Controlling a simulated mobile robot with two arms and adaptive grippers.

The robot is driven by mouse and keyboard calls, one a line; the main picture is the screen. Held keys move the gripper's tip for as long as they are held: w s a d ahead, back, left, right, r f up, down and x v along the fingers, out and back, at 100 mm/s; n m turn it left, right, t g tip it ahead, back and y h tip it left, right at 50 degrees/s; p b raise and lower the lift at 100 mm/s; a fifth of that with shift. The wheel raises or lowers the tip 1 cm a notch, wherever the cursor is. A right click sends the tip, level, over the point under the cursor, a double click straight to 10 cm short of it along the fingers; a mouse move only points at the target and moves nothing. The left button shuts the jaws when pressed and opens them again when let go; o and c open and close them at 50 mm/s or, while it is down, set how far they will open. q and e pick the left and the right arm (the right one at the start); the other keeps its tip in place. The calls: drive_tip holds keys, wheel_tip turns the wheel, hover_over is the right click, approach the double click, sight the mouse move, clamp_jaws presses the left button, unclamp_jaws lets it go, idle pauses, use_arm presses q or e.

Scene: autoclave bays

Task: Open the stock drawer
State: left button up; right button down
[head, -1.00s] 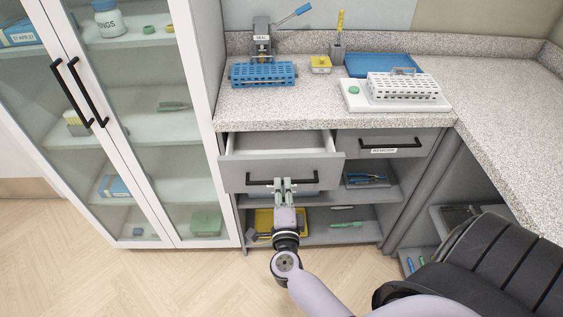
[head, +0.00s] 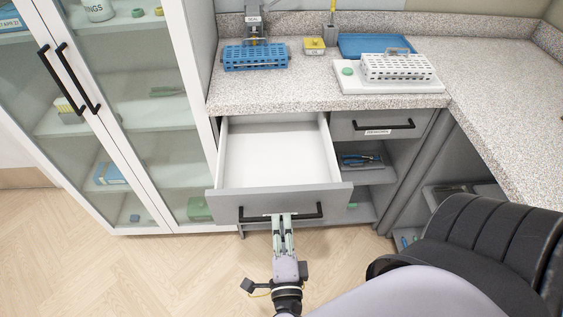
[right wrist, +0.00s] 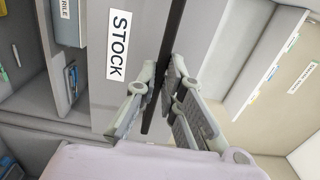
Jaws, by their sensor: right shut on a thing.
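The stock drawer (head: 232,204) under the counter is pulled well out, and its white inside (head: 275,150) looks empty. Its black bar handle (head: 304,213) runs along the grey front. My right gripper (head: 281,217) is shut on that handle near its middle. In the right wrist view, the fingers (right wrist: 162,85) stand on both sides of the black handle (right wrist: 174,45), beside the STOCK label (right wrist: 119,45) on the drawer front. My left gripper is not in view.
A second drawer (head: 345,127) to the right is shut. A glass-door cabinet (head: 140,120) stands at the left. The counter (head: 300,92) holds a blue rack (head: 255,57), a white rack (head: 398,68) and a blue tray (head: 375,45). The floor in front is clear.

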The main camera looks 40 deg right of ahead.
drive_tip(key=c, duration=1.7)
unclamp_jaws()
drive_tip(key=v, duration=0.7)
drive_tip(key=shift+s, duration=0.25)
drive_tip(key=shift+a, duration=0.1)
